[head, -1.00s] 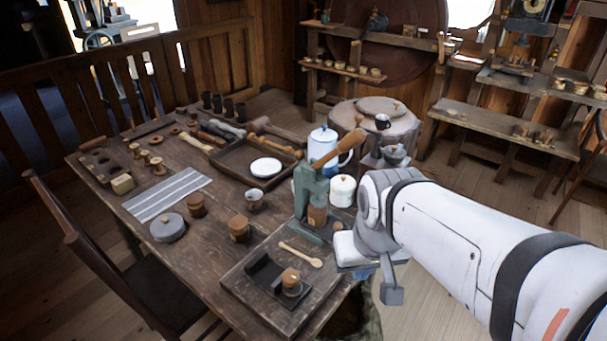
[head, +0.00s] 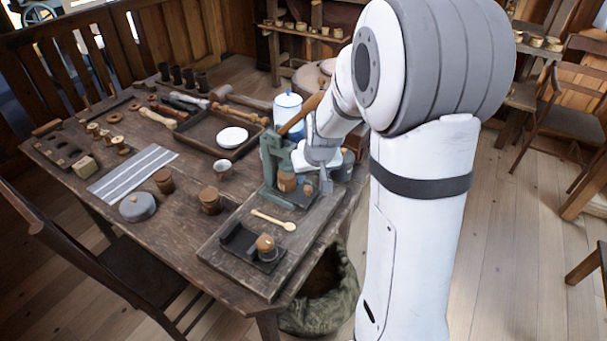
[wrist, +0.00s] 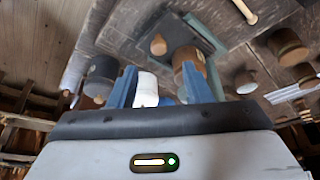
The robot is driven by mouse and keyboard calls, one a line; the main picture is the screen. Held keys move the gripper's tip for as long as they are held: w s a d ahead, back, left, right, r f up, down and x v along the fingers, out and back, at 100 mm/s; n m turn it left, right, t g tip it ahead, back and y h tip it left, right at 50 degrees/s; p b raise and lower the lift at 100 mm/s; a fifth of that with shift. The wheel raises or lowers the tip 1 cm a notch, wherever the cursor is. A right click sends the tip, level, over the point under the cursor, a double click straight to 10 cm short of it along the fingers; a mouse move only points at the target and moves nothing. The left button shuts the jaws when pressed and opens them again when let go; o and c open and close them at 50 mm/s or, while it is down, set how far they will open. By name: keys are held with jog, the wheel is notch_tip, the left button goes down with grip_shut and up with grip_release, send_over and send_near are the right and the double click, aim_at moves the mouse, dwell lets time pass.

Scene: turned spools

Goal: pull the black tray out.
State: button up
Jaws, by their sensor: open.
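A dark, flat tray (head: 294,203) lies at the foot of the green lever press (head: 270,165), with a wooden spool (head: 287,182) above it and a small wooden knob beside that. In the wrist view a dark plate (wrist: 182,32) shows near the small knob (wrist: 158,45) and a wooden spool (wrist: 190,56). My gripper (head: 326,182) is at the right side of the press, partly hidden by my arm. Its blue fingers (wrist: 162,92) are apart in the wrist view. A white object (wrist: 147,88) shows between them; I cannot tell its distance. No grip on the tray shows.
A second black holder (head: 238,240) with a wooden spool stands on the front board, beside a wooden spoon (head: 274,220). A blue-white pot (head: 288,108) stands behind the press. A sack (head: 322,300) stands below the table's right edge.

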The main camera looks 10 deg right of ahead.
aim_at(308, 188)
jog(key=x, duration=0.8)
jog(key=shift+w+d+f, duration=0.1)
jog(key=shift+w+f, duration=0.05)
jog(key=shift+w, duration=0.1)
jog(key=shift+c, duration=0.6)
grip_shut()
